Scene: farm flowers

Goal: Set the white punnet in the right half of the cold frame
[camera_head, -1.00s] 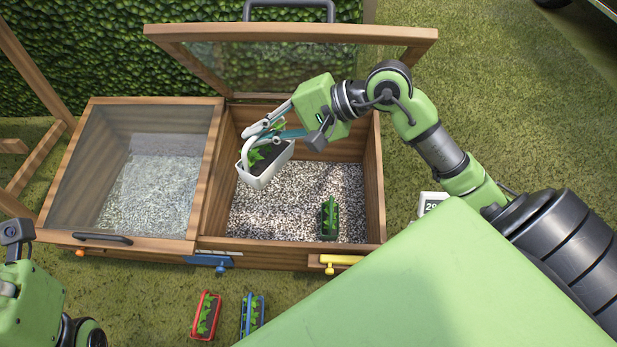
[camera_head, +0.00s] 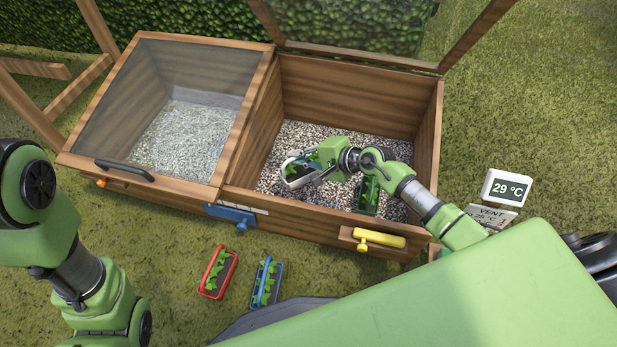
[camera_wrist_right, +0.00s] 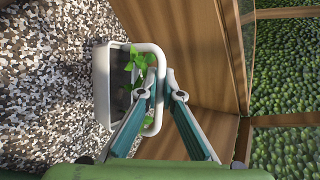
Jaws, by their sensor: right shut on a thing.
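The white punnet (camera_head: 298,182), with green seedlings inside, is in the right half of the cold frame (camera_head: 345,82), over or on the gravel. My right gripper (camera_head: 308,166) is shut on its handle. In the right wrist view the punnet (camera_wrist_right: 101,88) hangs by its raised handle between the fingertips (camera_wrist_right: 160,80), beside the gravel. I cannot tell whether its base touches the gravel. The right lid stands open; the left half is covered by its glazed lid (camera_head: 190,95). My left arm shows at the left, but its gripper is not in view.
A dark green punnet (camera_head: 368,196) stands on the gravel right of the white one, partly behind my right arm. Red (camera_head: 217,273) and blue (camera_head: 265,283) punnets stand on the grass in front. A yellow latch (camera_head: 378,238) and blue latch (camera_head: 230,215) are on the front wall.

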